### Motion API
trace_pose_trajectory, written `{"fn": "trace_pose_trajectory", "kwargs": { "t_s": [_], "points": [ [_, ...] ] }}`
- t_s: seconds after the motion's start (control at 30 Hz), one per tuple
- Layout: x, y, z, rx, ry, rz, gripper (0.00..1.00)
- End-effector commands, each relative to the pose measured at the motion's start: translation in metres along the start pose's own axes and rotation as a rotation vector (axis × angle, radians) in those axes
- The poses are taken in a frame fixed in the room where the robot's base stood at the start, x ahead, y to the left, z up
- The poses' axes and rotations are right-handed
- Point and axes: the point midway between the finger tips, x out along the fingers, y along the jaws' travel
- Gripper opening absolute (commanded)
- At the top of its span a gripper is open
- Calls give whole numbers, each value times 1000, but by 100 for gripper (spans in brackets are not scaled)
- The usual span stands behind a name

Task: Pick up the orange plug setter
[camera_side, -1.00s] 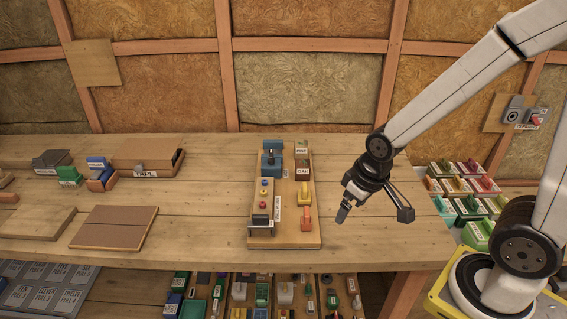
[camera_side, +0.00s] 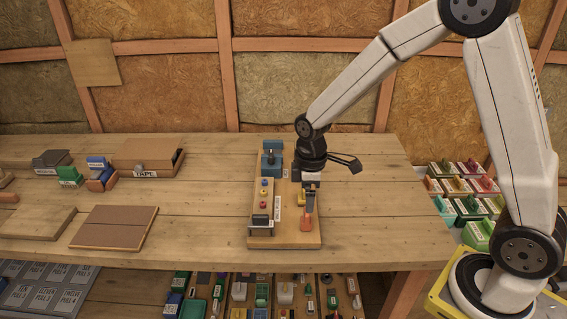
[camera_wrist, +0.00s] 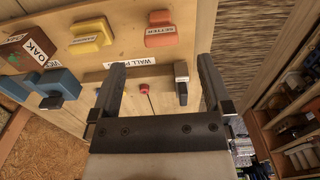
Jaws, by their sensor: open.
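The orange plug setter (camera_side: 306,222) sits at the near right corner of a wooden board (camera_side: 285,240) on the bench. In the wrist view the orange setter (camera_wrist: 160,38) shows at the top, labelled "SETTER", beyond my fingertips. My gripper (camera_side: 309,196) points down over the right side of the board, and a finger partly overlaps the setter in the side view. In the wrist view my gripper (camera_wrist: 160,68) has its fingers well apart with nothing held between them. I cannot tell its exact height above the setter.
A yellow block (camera_wrist: 90,36) lies beside the setter. Shelves of small tools are below the bench. The bench right of the board is clear.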

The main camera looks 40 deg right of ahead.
Motion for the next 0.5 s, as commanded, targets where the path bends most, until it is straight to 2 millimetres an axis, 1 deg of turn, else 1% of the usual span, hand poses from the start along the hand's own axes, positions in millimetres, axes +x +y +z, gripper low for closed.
{"fn": "trace_pose_trajectory", "kwargs": {
  "t_s": [0.23, 0.5],
  "points": [
    [5, 0, 0, -2, 0, 0, 100],
    [24, 0, 0, 0, -1, -1, 100]
  ]
}}
